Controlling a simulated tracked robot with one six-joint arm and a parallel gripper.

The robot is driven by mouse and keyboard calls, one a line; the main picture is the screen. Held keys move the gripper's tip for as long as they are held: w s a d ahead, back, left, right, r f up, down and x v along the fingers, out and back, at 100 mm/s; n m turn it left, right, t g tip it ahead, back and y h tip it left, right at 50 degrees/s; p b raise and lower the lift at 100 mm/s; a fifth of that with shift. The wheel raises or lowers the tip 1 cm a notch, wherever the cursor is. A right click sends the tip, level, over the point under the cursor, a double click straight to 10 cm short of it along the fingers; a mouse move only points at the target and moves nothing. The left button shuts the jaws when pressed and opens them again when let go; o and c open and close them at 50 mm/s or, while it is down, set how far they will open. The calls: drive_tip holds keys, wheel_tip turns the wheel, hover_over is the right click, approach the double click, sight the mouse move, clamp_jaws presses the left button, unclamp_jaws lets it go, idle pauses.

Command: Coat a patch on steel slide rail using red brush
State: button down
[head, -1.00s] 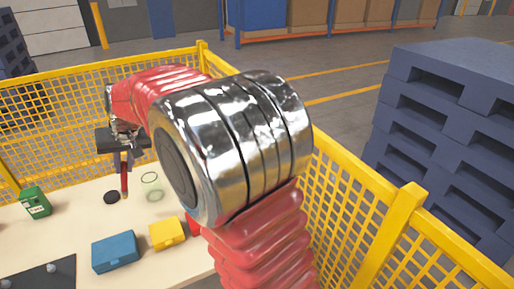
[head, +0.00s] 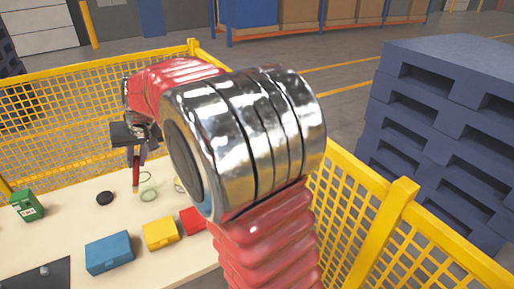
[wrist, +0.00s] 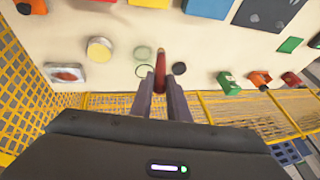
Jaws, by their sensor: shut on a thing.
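My gripper (head: 134,150) is shut on the red brush (head: 136,175), which hangs below it over the pale tabletop. In the wrist view the red brush (wrist: 160,62) shows between the two dark fingers of my gripper (wrist: 161,82). Its lower tip is hard to make out, and I cannot tell whether it touches anything. A thin green ring (wrist: 144,71) and a pale greenish round thing (wrist: 143,52) lie just left of the brush. I cannot pick out the steel slide rail for certain in either view.
A black disc (head: 104,198), green box (head: 27,205), blue box (head: 109,252), yellow box (head: 160,233) and dark plate (head: 35,274) are on the tabletop. A round yellow-topped thing (wrist: 99,49) and a dish (wrist: 65,73) lie left. Yellow mesh fencing (head: 60,105) borders the table.

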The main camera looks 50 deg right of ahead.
drive_tip(key=s+d+m, duration=0.1)
drive_tip(key=s+d, duration=0.9)
drive_tip(key=d, duration=0.3)
drive_tip(key=s+d+m+h, duration=0.1)
drive_tip(key=s+d, duration=1)
drive_tip(key=d, duration=0.2)
drive_tip(key=shift+s+d+r+m, duration=0.25)
drive_tip(key=shift+d+r+m, duration=0.15)
